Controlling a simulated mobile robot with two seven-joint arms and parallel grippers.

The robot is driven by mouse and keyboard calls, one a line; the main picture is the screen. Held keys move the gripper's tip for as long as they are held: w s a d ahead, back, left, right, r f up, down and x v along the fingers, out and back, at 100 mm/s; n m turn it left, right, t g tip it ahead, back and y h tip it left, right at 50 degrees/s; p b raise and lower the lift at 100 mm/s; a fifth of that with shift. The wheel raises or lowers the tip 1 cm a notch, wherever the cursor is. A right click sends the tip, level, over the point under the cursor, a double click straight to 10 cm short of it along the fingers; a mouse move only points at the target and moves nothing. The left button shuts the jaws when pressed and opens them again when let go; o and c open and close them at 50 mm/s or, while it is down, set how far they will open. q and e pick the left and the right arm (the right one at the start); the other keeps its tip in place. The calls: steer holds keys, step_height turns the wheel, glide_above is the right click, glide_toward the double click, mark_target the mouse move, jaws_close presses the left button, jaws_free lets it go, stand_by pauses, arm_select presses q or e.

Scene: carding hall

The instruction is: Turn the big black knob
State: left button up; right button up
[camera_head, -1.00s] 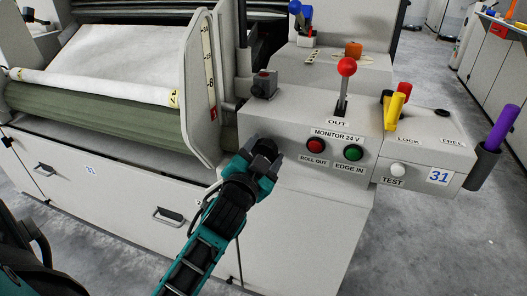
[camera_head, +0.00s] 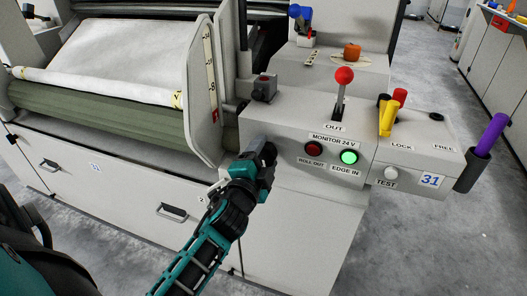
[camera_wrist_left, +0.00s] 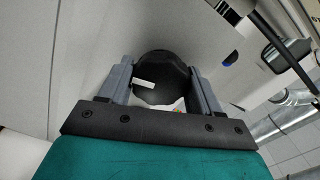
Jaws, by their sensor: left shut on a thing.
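The big black knob (camera_wrist_left: 160,72) shows in the left wrist view between the two grey fingers of my left gripper (camera_wrist_left: 162,84). It has a white mark on its face, left of its middle. The fingers lie on either side of the knob and are shut on it. In the head view my left gripper (camera_head: 264,157) is at the front face of the grey control box (camera_head: 285,122), left of the push buttons. There the gripper hides most or all of the knob. My right gripper is not in view.
Right of the gripper are a dark red button (camera_head: 313,149) and a lit green button (camera_head: 349,157). A red-ball lever (camera_head: 344,77) stands on top of the box. A yellow handle (camera_head: 387,118) and a purple handle (camera_head: 492,134) are farther right. A guard plate (camera_head: 201,85) rises at left.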

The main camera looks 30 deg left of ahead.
arm_select(q)
steer(key=shift+d+r+m, duration=0.1)
steer(key=shift+m, duration=0.4)
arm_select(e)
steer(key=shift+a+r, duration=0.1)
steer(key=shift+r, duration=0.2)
arm_select(q)
steer(key=o, duration=1)
steer(key=shift+o, duration=0.2)
